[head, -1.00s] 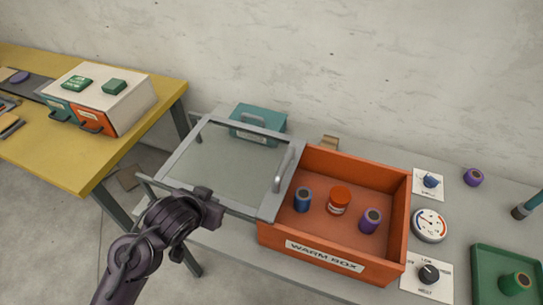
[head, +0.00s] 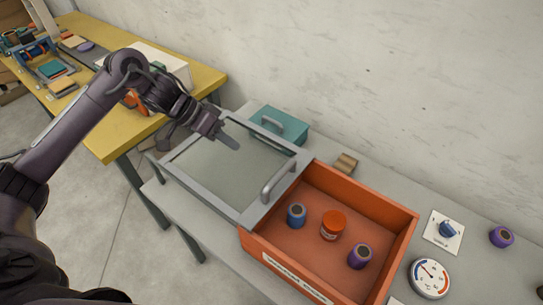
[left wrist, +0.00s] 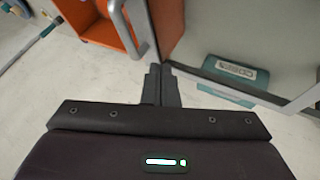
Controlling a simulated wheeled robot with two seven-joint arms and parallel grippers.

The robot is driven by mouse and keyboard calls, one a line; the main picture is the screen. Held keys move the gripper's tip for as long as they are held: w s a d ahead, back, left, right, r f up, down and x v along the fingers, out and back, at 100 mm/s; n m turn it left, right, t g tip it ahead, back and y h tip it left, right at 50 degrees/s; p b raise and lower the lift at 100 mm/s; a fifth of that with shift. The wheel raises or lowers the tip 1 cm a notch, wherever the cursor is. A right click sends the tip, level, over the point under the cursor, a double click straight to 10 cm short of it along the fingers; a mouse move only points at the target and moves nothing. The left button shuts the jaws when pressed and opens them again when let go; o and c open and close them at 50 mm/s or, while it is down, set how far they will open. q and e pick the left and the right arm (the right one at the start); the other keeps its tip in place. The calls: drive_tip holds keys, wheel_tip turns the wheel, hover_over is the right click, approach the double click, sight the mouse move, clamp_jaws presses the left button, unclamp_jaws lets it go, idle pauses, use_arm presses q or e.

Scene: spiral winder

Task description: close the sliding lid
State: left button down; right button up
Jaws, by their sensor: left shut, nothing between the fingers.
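The sliding lid (head: 209,188) is a grey-framed clear panel lying to the left of the orange warm box (head: 375,273), whose top is open. A grey bar handle (head: 279,181) stands on the lid's right side, by the box's left wall. The handle also shows in the left wrist view (left wrist: 114,17) at the upper left. My left gripper (head: 230,141) is shut and empty above the lid's far-left part, apart from the handle. Its closed fingers show in the left wrist view (left wrist: 161,85). My right gripper is not in view.
Inside the box are a blue spool (head: 296,215), an orange-red jar (head: 333,225) and a purple spool (head: 359,256). A teal box (head: 283,128) stands behind the lid. A dial (head: 430,278) and a knob (head: 446,229) are at right. A yellow table (head: 110,143) is at left.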

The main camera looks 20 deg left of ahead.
sight(267, 181)
use_arm(q)
drive_tip(key=p+x, duration=0.1)
drive_tip(key=x, duration=0.3)
drive_tip(key=shift+a, duration=0.1)
drive_tip(key=p+x, duration=0.1)
drive_tip(key=x, duration=0.4)
drive_tip(key=shift+d+f, duration=0.2)
drive_tip(key=shift+d, duration=0.05)
drive_tip(key=d, duration=0.1)
drive_tip(key=d+p, duration=0.1)
drive_tip(key=s+d+p, duration=0.1)
drive_tip(key=shift+r, duration=0.3)
drive_tip(key=shift+s+d, duration=0.15)
drive_tip(key=shift+d, duration=0.1)
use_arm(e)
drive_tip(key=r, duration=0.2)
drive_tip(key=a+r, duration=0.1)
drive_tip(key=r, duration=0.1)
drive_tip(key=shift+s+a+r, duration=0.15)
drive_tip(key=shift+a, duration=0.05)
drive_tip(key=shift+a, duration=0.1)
